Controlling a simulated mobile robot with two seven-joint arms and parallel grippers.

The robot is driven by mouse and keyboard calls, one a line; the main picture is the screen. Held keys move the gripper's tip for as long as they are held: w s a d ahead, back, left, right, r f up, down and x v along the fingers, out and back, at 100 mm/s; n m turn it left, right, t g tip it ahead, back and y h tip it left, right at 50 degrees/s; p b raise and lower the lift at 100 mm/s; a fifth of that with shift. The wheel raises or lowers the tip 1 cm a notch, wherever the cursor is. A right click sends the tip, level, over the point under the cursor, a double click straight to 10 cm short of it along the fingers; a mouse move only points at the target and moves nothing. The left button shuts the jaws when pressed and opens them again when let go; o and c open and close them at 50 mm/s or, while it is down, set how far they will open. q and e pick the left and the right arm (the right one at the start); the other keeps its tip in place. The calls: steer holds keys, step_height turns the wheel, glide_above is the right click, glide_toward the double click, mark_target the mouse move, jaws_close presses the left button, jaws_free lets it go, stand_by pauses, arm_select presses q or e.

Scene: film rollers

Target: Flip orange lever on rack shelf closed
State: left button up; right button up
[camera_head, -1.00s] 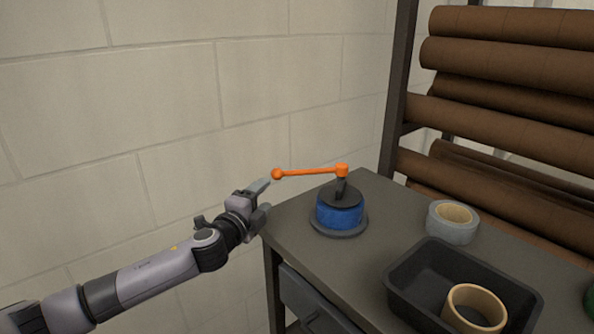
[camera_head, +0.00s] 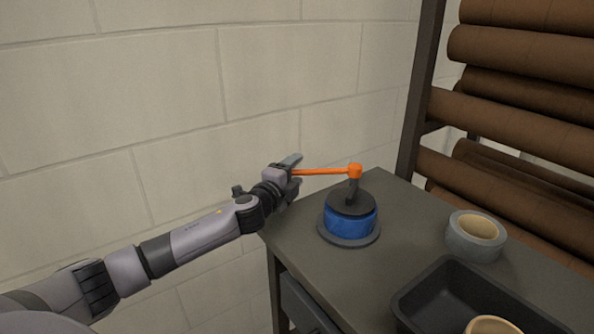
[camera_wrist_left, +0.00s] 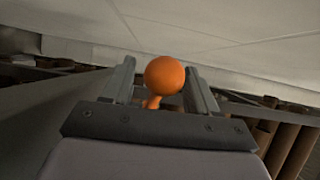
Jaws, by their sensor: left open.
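The orange lever (camera_head: 325,171) sticks out to the left from an orange joint on top of a blue and black round base (camera_head: 350,219), which stands on the dark grey table. The lever lies about level. My left gripper (camera_head: 293,172) is at the lever's free end, with its fingers apart. In the left wrist view the lever's orange ball knob (camera_wrist_left: 165,75) sits between the two open fingers of my left gripper (camera_wrist_left: 160,85), with a gap to each finger. In the head view the knob is hidden by the gripper. My right gripper is not in view.
On the grey table (camera_head: 410,222) a grey tape roll (camera_head: 474,236) stands right of the base. A black tray (camera_head: 440,285) with a tan ring (camera_head: 492,326) is at the front right. Brown rolls (camera_head: 530,95) fill a rack behind. A block wall is at the left.

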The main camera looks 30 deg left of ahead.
arm_select(q)
steer(key=shift+w+a, duration=0.1)
steer(key=shift+w, duration=0.7)
